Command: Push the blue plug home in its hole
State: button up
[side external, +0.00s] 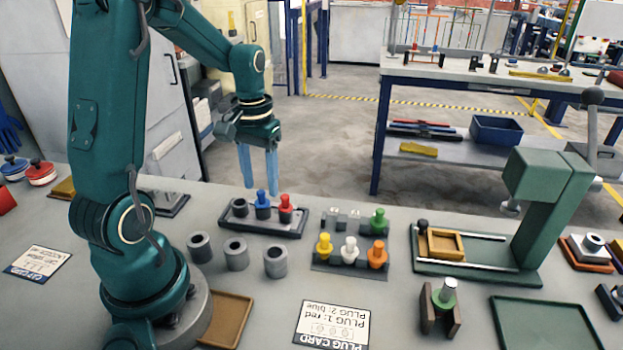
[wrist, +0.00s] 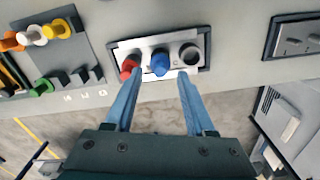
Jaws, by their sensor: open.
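The blue plug (side external: 262,198) stands upright in the middle grey socket of a dark rack (side external: 262,228); I cannot tell how deep it sits. In the wrist view the blue plug (wrist: 160,63) lies between my fingertips. A red plug (side external: 285,202) stands in one end socket, and the other end socket (side external: 240,206) is empty. My gripper (side external: 259,189) points down at the rack, its two light-blue fingers apart and empty. In the wrist view my gripper (wrist: 160,76) has a tip on either side of the blue plug, with no clear contact.
Loose grey sockets (side external: 236,254) stand in front of the rack. A holder (side external: 350,263) with yellow, white, orange and green plugs is to the right. A card (side external: 332,325) reads "PLUG 1: red, PLUG 2: blue". A green press (side external: 546,205) stands at far right.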

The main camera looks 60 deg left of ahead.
aim_at(262, 191)
jog(key=shift+r, duration=1.8)
jog(key=c, duration=0.4)
jog(key=shift+r+m, duration=0.2)
jog(key=shift+m, duration=0.1)
grip_shut()
notch_tip(262, 191, up, 2)
jog(key=m, duration=0.3)
jog(key=shift+s+r+m, duration=0.1)
jog(key=shift+r+m, duration=0.05)
jog(key=shift+m, duration=0.15)
jog(key=shift+f, duration=2.9)
